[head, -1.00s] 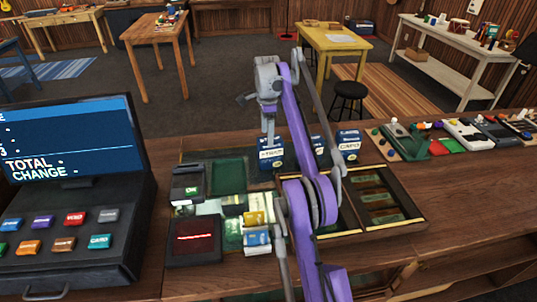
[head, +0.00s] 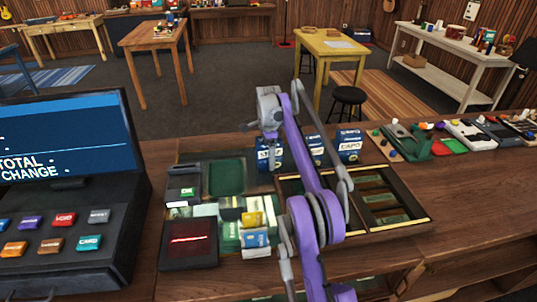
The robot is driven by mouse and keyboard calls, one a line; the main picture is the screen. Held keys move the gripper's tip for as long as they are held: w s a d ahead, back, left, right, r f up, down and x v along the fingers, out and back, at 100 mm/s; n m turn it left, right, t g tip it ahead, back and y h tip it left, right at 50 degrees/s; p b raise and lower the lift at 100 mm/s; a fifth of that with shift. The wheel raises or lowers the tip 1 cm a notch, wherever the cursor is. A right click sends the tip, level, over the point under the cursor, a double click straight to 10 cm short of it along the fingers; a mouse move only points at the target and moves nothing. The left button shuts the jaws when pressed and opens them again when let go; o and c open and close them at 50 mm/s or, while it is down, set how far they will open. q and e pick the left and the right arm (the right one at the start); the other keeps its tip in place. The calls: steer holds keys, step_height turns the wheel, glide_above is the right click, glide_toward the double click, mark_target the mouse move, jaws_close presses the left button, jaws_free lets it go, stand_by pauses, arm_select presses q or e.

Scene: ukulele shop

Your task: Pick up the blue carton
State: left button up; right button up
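Three blue cartons with white lettering stand in a row at the back of the counter: a left one (head: 268,157), a middle one (head: 315,151) partly behind my arm, and a right one (head: 349,146). A smaller blue and white box (head: 255,240) lies near the front of the counter items. I cannot tell which of these is the task's blue carton. My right gripper (head: 270,133) points down at the top of the left carton. Its fingertips are small and partly hidden, so its opening and any contact are unclear. My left gripper is out of view.
A cash register (head: 70,190) stands at the left. A card reader (head: 183,186), a dark box with a red line (head: 189,243) and a yellow box (head: 253,219) crowd the middle. An open compartment tray (head: 420,216) lies at right. Pedals (head: 468,134) line the far right.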

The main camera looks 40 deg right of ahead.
jaws_close()
steer(key=shift+r, duration=0.1)
